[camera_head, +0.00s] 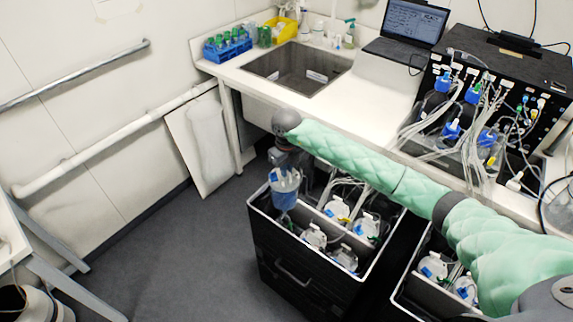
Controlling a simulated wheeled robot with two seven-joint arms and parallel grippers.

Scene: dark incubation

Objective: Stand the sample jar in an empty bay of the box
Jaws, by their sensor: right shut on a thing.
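My right gripper (283,165) hangs down at the end of my green-sleeved arm and is shut on the sample jar. The sample jar (285,190) has a pale top and a blue lower part, and looks about upright. It is over the left corner of the black box (290,272); whether it is above the rim or partly inside is hard to tell. The box has dividers, and several jars with white tops (337,210) stand in its middle and right bays. The bay below the held jar is largely hidden by the jar and the box wall. My left gripper is out of view.
A second black box (408,300) with jars and tubing stands at the right, partly behind my arm. The white counter (380,95) with a sink (297,68) is behind. Bare grey floor (190,255) lies left of the box.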

